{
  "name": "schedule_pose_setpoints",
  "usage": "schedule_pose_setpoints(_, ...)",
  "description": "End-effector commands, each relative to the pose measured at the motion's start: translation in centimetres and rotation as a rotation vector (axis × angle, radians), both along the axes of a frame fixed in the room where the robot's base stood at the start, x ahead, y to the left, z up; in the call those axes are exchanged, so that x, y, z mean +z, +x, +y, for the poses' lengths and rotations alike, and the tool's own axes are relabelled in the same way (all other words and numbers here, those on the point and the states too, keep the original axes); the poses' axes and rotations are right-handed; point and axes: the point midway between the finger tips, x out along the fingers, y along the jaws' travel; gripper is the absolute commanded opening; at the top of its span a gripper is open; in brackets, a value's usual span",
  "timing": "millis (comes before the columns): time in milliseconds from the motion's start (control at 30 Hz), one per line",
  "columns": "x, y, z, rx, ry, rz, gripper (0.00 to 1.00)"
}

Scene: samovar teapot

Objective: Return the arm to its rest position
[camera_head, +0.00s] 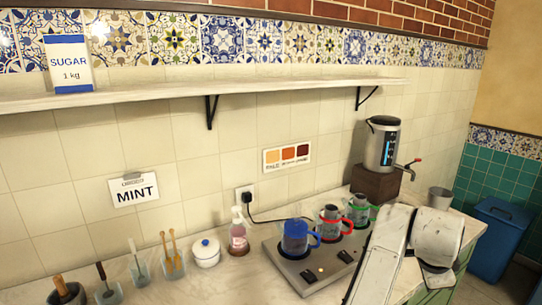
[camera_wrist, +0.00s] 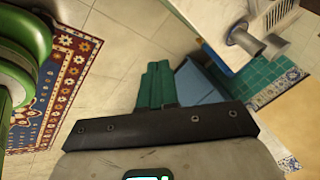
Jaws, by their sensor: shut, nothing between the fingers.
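My arm (camera_head: 395,245) shows in the head view as white links at the lower right, in front of the counter's right end. Its end is not clear there. In the wrist view my gripper (camera_wrist: 157,66) has its two teal fingers side by side, shut and empty. The fingers lie over the tiled floor in that picture, apart from any object I can make out.
A metal cup (camera_head: 440,198) stands near the arm. A blue bin (camera_head: 500,235) is at right. A patterned rug (camera_wrist: 72,70) lies on the floor.

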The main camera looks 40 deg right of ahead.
Motion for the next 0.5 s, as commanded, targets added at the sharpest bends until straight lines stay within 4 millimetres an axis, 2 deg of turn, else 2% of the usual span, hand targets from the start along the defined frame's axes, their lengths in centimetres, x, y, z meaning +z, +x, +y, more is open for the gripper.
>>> schedule_pose_setpoints(133,-0.6,2.3,1.0,0.366,-0.092,0.166,0.00)
schedule_pose_setpoints(267,-2.6,4.6,3.4,0.702,-0.129,0.307,0.00)
schedule_pose_setpoints(367,-4.9,5.9,6.3,0.969,-0.133,0.410,0.00)
schedule_pose_setpoints(500,-9.4,6.5,11.8,1.356,-0.102,0.534,0.00)
